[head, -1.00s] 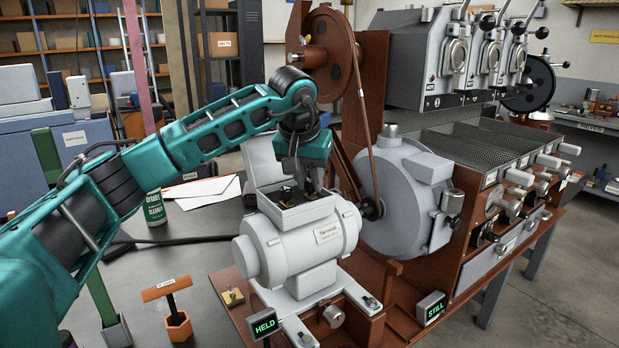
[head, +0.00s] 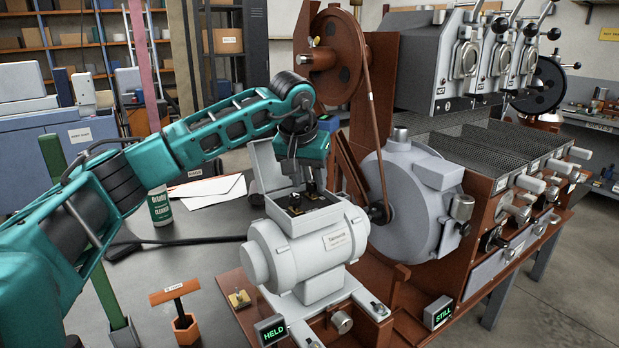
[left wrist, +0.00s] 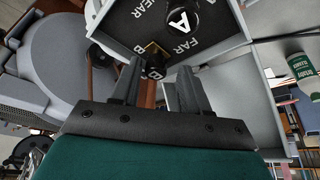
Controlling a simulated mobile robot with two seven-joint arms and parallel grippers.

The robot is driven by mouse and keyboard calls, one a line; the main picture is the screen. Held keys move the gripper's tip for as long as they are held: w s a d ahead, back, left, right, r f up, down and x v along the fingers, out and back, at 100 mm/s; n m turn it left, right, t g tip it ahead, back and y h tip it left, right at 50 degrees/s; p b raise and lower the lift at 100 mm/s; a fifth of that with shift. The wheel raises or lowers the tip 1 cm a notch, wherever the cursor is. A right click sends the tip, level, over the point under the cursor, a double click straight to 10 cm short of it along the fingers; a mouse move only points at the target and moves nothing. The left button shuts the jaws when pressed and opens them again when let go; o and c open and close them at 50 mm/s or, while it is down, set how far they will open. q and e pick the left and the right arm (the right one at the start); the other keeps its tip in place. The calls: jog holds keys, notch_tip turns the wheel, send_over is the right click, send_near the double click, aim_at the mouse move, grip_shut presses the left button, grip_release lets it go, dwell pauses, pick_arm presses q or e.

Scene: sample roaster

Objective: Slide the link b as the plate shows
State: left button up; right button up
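A pale grey motor (head: 290,258) carries an open terminal box (head: 303,222) on top, with its grey lid (head: 264,168) raised. In the left wrist view, the dark box floor (left wrist: 135,22) bears the words NEAR and FAR. A black knob marked A (left wrist: 183,17) and a black knob marked B (left wrist: 154,62), link b, stand there, with a brass piece beside B. My left gripper (left wrist: 160,68) is open, pointing down over the box, its fingers on either side of knob B with gaps. Contact is not visible. A small plate (head: 337,239) on the motor is unreadable. My right gripper is out of view.
The roaster's grey drum (head: 412,205) and brown frame stand close to the right of the motor. Signs read HELD (head: 271,331) and STILL (head: 438,312). A T-handled tool (head: 174,291) stands in front, and a green can (head: 159,206) stands on the bench behind.

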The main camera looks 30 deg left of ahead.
pick_arm(q)
jog(key=shift+o, duration=0.3)
jog(key=shift+d, duration=0.1)
jog(key=v, duration=1.3)
jog(key=shift+p, duration=0.4)
